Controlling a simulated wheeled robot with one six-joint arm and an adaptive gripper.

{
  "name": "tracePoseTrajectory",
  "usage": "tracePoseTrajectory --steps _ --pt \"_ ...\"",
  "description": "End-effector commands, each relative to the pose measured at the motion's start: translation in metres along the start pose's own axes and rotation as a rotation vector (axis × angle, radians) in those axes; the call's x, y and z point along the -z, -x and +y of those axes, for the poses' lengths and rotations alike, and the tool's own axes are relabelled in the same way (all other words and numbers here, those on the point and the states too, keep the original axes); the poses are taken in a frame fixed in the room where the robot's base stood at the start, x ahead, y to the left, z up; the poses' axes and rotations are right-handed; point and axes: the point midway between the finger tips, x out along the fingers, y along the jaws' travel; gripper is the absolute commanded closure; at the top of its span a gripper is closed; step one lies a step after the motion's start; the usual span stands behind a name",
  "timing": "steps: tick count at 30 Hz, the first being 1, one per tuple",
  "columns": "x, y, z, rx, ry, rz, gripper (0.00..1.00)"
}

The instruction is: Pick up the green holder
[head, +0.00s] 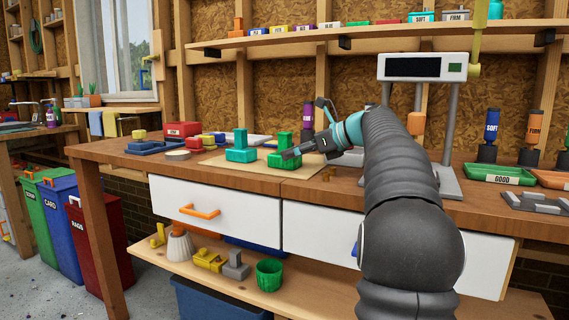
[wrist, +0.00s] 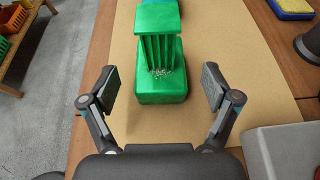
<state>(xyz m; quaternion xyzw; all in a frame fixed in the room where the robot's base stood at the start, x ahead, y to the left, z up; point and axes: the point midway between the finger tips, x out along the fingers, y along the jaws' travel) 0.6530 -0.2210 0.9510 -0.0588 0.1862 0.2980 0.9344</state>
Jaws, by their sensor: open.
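The green holder (head: 283,140) stands upright on a tan mat (head: 215,161) on the wooden bench. In the wrist view the green holder (wrist: 158,20) has a block base, upright slats with pale specks at their foot, and a flat top plate. My gripper (wrist: 160,88) is open and empty, its fingers apart on either side of the near end of the base, with no clear contact.
A machine with a dark screen (head: 412,67) stands on the bench to the right, beside my arm. A green tray (head: 492,174) lies farther right. A red box (head: 183,129) and a blue tray (head: 152,147) are at the left. A shelf (head: 300,33) hangs above.

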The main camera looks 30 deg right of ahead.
Motion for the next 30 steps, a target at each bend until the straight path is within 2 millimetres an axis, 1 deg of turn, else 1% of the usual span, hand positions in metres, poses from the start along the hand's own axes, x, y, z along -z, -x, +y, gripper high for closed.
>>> tracePoseTrajectory --steps 1,4,6,11,12,14,15,17,18,20,30 --pt "0.001 -0.009 0.001 -0.003 0.001 0.0 0.12" --pt "0.0 -0.02 0.001 -0.002 0.001 0.0 0.12" --pt "0.0 -0.023 0.0 0.0 0.001 0.0 0.12" --pt "0.0 -0.023 0.0 0.001 0.001 0.0 0.12" --pt "0.0 -0.023 0.0 0.001 0.001 0.0 0.15" --pt "0.0 -0.023 0.0 0.001 0.001 0.0 0.3" --pt "0.0 -0.023 0.0 0.001 0.001 0.0 0.4" --pt "0.0 -0.023 0.0 0.0 0.001 0.0 0.55" --pt "0.0 -0.023 0.0 0.0 0.001 0.0 0.65" --pt "0.0 -0.023 0.0 0.0 0.001 0.0 0.8" --pt "-0.003 -0.022 0.0 0.0 0.002 -0.001 0.8"
